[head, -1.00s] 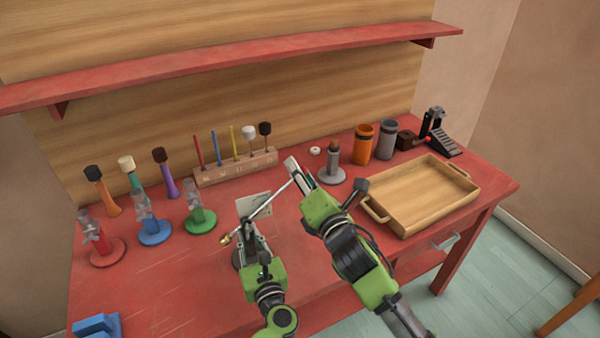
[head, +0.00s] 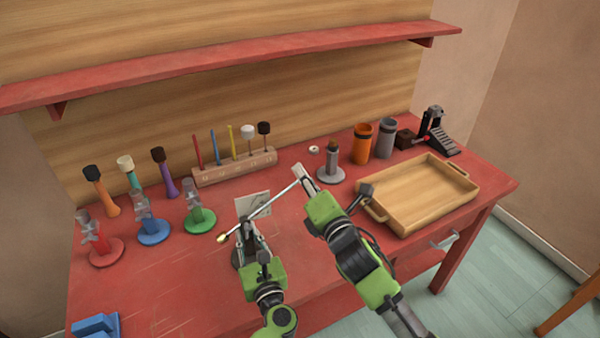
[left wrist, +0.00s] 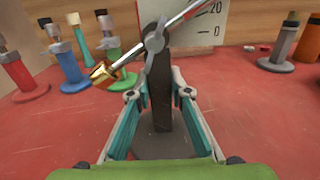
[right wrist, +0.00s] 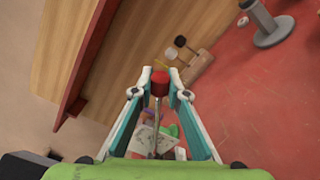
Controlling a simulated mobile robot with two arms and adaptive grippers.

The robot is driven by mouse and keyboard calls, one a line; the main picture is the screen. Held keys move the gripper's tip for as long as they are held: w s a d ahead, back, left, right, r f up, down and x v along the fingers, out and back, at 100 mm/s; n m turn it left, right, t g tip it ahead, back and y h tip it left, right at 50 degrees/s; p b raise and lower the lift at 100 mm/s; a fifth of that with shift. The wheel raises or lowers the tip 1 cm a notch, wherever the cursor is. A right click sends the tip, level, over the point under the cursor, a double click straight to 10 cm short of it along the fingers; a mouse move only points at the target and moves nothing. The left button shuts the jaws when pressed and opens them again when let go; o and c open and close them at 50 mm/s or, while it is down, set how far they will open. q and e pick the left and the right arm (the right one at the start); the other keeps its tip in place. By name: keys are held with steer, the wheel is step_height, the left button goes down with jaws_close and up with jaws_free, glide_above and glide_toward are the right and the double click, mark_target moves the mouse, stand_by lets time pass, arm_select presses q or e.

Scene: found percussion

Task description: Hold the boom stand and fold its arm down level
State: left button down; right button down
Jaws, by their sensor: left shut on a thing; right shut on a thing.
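The boom stand shows in the left wrist view as a dark upright post (left wrist: 162,110) with a silver boom arm (left wrist: 178,22) through a joint at its top. The arm slants up to the right, with a brass piece (left wrist: 103,75) at its low left end. My left gripper (left wrist: 160,94) is shut around the post. In the head view the arm (head: 268,206) rises to my right gripper (head: 301,174), which is shut on its upper end. The right wrist view shows a red tip (right wrist: 160,82) between those fingers. My left gripper (head: 250,238) partly hides the stand.
A white scale card (head: 250,203) stands behind the post. A grey stand (head: 331,170) and a wooden tray (head: 425,195) are right of my right gripper. Coloured clamp stands (head: 152,230) and a mallet rack (head: 235,170) are left and behind. The red shelf (head: 230,65) overhangs the back.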

step_height(320, 180, down, 10)
steer(key=w+d+m, duration=0.1)
steer(key=d+m, duration=0.1)
steer(key=m, duration=0.4)
steer(key=shift+d+r, duration=0.2)
steer(key=shift+r, duration=0.05)
steer(key=c, duration=1.9)
jaws_free()
steer(key=shift+s, duration=0.1)
steer(key=v, duration=1.2)
